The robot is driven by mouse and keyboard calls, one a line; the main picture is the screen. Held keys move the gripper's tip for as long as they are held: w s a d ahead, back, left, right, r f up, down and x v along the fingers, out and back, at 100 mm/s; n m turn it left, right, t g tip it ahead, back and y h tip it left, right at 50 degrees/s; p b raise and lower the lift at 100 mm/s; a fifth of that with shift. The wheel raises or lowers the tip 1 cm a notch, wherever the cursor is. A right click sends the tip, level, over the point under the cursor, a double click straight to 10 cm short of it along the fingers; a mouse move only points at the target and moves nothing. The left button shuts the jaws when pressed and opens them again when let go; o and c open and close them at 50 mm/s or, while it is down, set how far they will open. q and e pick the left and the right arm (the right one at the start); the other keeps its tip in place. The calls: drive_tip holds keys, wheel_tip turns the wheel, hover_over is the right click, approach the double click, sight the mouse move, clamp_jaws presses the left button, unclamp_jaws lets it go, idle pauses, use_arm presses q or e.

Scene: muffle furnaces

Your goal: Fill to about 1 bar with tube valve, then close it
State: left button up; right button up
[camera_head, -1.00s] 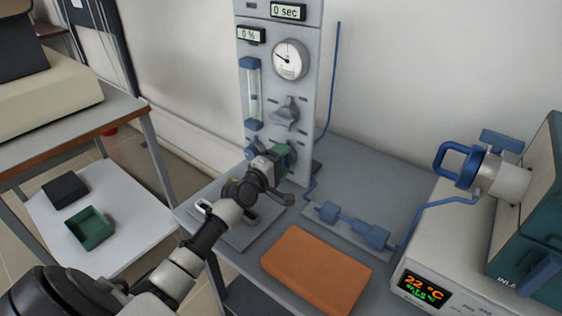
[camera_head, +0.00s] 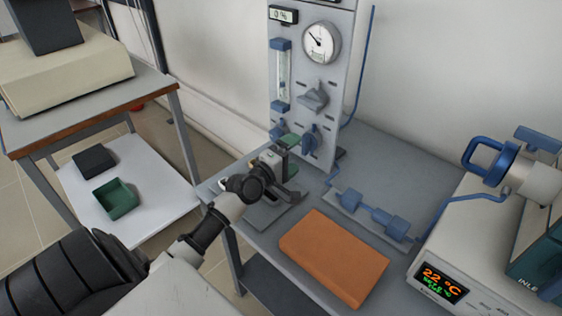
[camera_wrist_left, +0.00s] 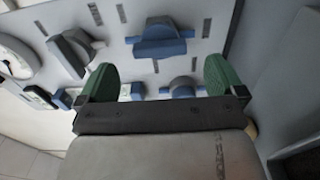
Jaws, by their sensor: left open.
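A grey panel (camera_head: 345,75) carries a round gauge (camera_head: 321,42), its needle toward the upper left and its scale too small to read. Below are a grey knob (camera_head: 314,97), a left blue knob (camera_head: 278,130) and a right blue knob (camera_head: 310,138). I cannot tell which is the tube valve. My left gripper (camera_head: 290,153) is open and empty, just in front of the panel's lower part. In the left wrist view, its green fingers (camera_wrist_left: 160,80) are spread, with a large blue knob (camera_wrist_left: 160,40) beyond them, apart from both. My right gripper is not in view.
A blue tube with inline blue fittings (camera_head: 372,213) runs across the table to the furnace (camera_head: 455,270) at right. An orange block (camera_head: 333,257) lies in front. A side table with a lower shelf (camera_head: 145,195) stands left.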

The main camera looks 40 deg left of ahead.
use_arm(q)
drive_tip(key=s, duration=0.5)
drive_tip(key=shift+a, duration=0.2)
idle(0.4)
